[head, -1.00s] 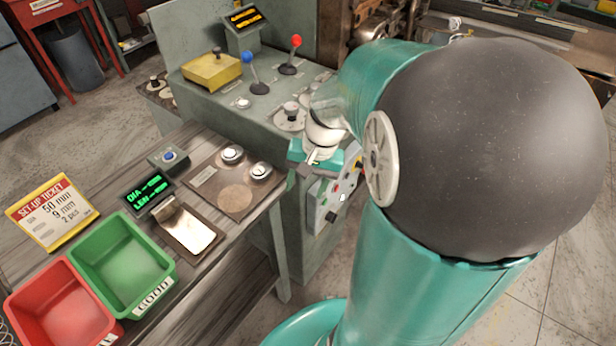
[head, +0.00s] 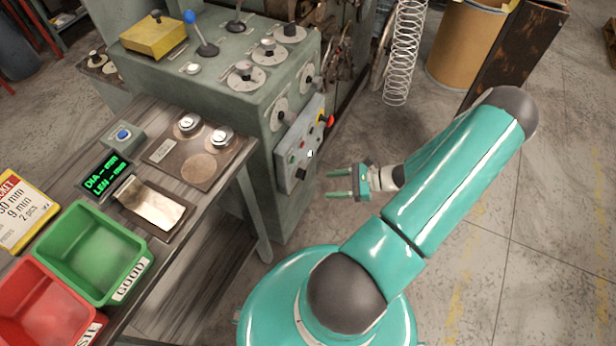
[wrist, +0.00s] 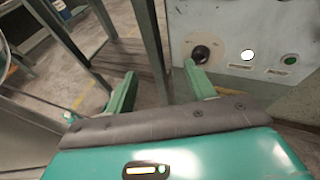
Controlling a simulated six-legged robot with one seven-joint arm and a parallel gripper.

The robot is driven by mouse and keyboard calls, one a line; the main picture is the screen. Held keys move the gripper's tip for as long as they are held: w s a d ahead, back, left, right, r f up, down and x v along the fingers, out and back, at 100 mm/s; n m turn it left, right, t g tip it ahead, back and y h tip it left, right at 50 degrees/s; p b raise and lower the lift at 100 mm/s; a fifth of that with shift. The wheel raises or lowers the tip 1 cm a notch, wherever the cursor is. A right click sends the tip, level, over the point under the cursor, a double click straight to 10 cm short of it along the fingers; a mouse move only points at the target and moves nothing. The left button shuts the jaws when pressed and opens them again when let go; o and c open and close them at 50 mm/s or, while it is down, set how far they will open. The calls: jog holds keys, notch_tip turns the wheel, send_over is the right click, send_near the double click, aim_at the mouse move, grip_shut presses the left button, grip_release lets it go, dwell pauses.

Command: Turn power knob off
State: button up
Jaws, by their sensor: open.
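The grey control panel (head: 293,150) on the side of the green machine carries a black knob (head: 301,173) at its lower end. In the wrist view the black knob (wrist: 201,54) sits on a round plate, with a white light (wrist: 248,56) and a green button (wrist: 291,60) to its right. My gripper (head: 329,184) is open and empty, to the right of the panel and apart from it. In the wrist view the black knob is just above the right finger's tip, not between the fingers. The knob's markings are too small to read.
A red knob on yellow (head: 327,120) is at the panel's upper end. The workbench (head: 215,215) with a green bin (head: 70,215) and a red bin (head: 25,265) stands left. A hanging spring (head: 405,50) is behind.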

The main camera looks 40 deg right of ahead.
notch_tip(320, 180, down, 6)
jog(key=s+d+f+m+t+h, duration=0.1)
jog(key=s+d+m+t+h, duration=0.1)
jog(key=m+t+h, duration=0.35)
jog(key=m+t, duration=0.1)
jog(key=m, duration=0.2)
send_near(302, 175)
jog(key=f+x, duration=0.1)
jog(key=x, duration=0.7)
jog(key=shift+d, duration=0.3)
jog(key=shift+y, duration=0.25)
jog(key=c, duration=1)
